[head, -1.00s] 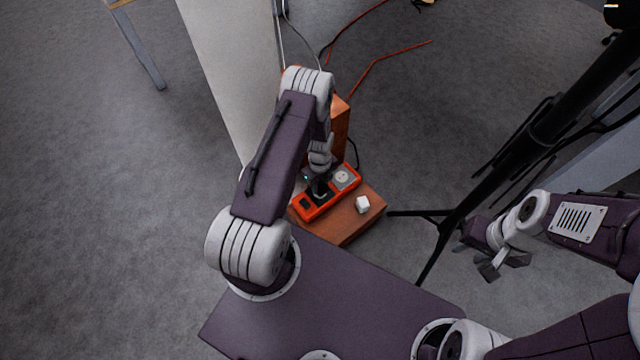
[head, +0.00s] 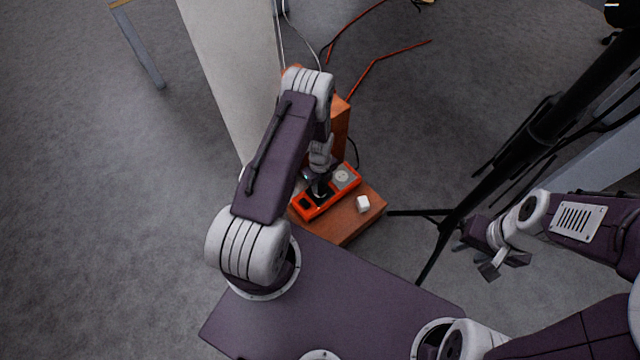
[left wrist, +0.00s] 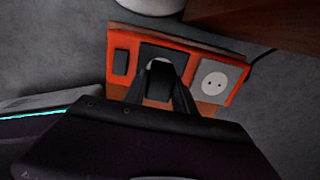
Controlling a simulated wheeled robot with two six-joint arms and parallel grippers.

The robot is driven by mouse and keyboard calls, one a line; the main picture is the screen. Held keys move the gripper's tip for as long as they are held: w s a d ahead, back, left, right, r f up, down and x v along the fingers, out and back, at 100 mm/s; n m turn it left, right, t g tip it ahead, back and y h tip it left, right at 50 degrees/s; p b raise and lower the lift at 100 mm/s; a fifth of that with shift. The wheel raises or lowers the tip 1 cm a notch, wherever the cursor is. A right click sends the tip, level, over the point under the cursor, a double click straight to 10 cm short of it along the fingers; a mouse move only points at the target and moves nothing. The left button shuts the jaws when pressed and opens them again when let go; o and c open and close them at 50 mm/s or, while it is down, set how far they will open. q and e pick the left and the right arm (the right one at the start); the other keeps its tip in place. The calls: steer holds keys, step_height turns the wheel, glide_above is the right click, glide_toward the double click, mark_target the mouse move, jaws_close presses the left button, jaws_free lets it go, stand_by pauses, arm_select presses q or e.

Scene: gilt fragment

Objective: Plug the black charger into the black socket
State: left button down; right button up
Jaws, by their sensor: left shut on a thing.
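An orange power strip (head: 347,190) lies on a reddish-brown block. It has a white socket (head: 343,176) toward its right end, also seen in the left wrist view (left wrist: 215,84). A black socket plate (left wrist: 172,54) shows in its middle, partly hidden by what I hold. A small black part (left wrist: 120,62) sits at its left end. My left gripper (head: 318,190) is over the strip's middle, shut on the black charger (left wrist: 160,81). The charger is in front of the black socket; I cannot tell whether it is inserted. My right gripper (head: 493,265) hangs apart at the right, seemingly open and empty.
A pale panel (head: 230,70) rises at the left. A black stand (head: 540,130) is at the right. Cables lie on the floor behind.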

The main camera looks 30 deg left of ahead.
arm_select(q)
steer(key=shift+f, duration=0.4)
steer(key=c, duration=0.9)
jaws_free()
step_height(320, 180, up, 9)
steer(key=p, duration=0.5)
